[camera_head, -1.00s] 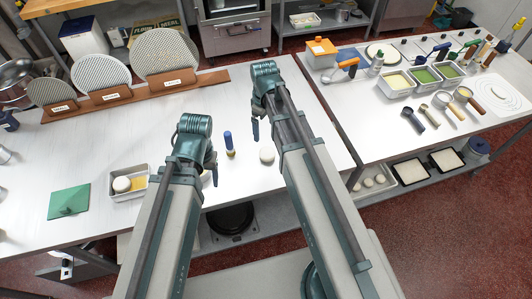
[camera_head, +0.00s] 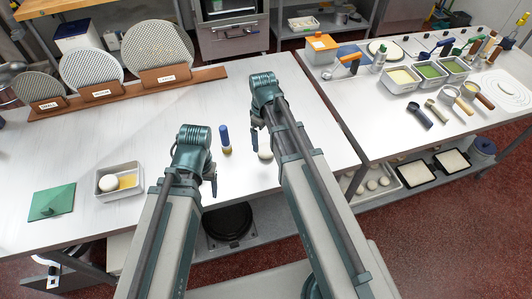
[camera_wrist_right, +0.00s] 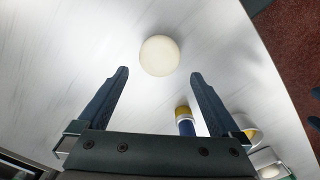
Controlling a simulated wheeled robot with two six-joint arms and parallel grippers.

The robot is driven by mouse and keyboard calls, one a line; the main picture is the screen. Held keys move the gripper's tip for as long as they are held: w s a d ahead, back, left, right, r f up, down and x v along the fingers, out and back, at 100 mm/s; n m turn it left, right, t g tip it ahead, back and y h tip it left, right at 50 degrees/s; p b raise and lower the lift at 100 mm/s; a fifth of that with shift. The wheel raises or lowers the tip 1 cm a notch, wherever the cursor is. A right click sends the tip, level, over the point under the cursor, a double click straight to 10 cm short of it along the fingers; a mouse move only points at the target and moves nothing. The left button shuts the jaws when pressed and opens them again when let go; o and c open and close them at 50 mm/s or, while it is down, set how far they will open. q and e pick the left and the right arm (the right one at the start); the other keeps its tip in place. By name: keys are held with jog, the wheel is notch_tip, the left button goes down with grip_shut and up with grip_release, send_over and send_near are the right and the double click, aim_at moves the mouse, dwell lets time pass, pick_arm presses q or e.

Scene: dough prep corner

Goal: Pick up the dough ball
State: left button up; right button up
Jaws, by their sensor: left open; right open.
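A pale round dough ball (camera_head: 264,154) rests on the white table beside my right forearm, which partly covers it in the head view. In the right wrist view the dough ball (camera_wrist_right: 160,55) shows whole, centred just beyond the open fingertips and apart from them. My right gripper (camera_wrist_right: 158,72) is open and empty; in the head view its arm hides most of it. My left gripper (camera_head: 213,186) is open, low over the table's front part, largely hidden by its own arm. A second pale ball (camera_head: 108,183) sits in a metal tray (camera_head: 122,196) at the left.
Round mesh discs in a wooden rack (camera_head: 130,90) line the back. Open table lies between the rack and my arms.

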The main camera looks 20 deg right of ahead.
aim_at(265, 147)
pick_arm(q)
jog(key=shift+f+b, duration=2.55)
jog(key=shift+f, duration=0.1)
pick_arm(e)
jog(key=shift+d+f, duration=0.15)
jog(key=shift+f, duration=2.5)
jog(key=shift+r, duration=0.1)
pick_arm(q)
jog(key=shift+r, duration=0.1)
pick_arm(e)
jog(key=c, duration=1.3)
